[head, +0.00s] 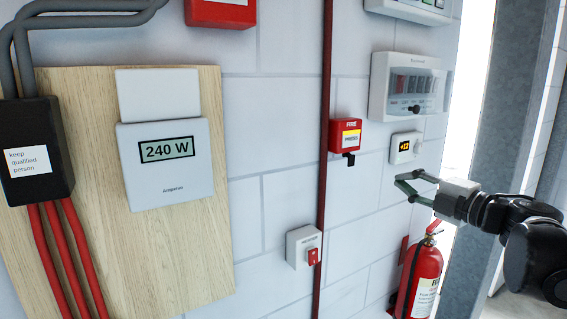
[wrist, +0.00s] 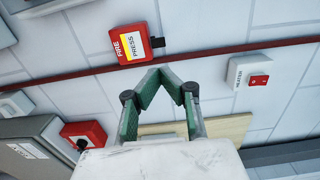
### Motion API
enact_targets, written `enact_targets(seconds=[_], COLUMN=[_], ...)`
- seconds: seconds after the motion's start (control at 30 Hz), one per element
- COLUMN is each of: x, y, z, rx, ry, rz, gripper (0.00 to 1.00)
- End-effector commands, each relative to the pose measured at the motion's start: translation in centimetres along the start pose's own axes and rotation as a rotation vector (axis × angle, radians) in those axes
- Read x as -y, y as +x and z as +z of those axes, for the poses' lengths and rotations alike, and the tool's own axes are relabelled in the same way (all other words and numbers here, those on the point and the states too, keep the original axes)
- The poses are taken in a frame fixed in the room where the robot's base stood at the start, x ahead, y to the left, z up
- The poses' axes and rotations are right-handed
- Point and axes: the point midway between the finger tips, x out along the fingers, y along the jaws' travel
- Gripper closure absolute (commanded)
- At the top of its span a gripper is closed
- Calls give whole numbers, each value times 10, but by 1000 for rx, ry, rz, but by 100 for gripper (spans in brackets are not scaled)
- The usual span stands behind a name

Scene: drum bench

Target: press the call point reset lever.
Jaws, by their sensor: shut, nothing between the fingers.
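The red fire call point (head: 345,135) is on the white block wall, right of the dark red vertical pipe. Its black reset lever (head: 349,159) sticks out at its lower edge. In the wrist view the call point (wrist: 130,43) is at the top, turned on its side, with the lever (wrist: 158,43) at its right. My gripper (head: 401,181) is shut and empty, to the right of and a little lower than the call point in the head view. In the wrist view my gripper (wrist: 172,72) points toward the wall, apart from the lever.
A white box with a red switch (head: 304,247) is lower left of the call point. A small dial unit (head: 405,147) and a breaker box (head: 406,86) are to its right. A fire extinguisher (head: 424,278) stands below my arm. A wooden board (head: 205,235) carries a meter (head: 168,165).

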Motion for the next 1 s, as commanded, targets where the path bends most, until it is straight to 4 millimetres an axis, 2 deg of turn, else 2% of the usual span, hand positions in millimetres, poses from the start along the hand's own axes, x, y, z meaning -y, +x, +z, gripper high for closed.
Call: enact_targets(seconds=[0.47, 0.67, 1.0], x=[2, 2, 1], y=[4, 29, 93], z=[0, -2, -2], rx=[-9, -11, -10], ry=[-4, -4, -4], rz=[-7, -6, -6], gripper=[100, 100, 100])
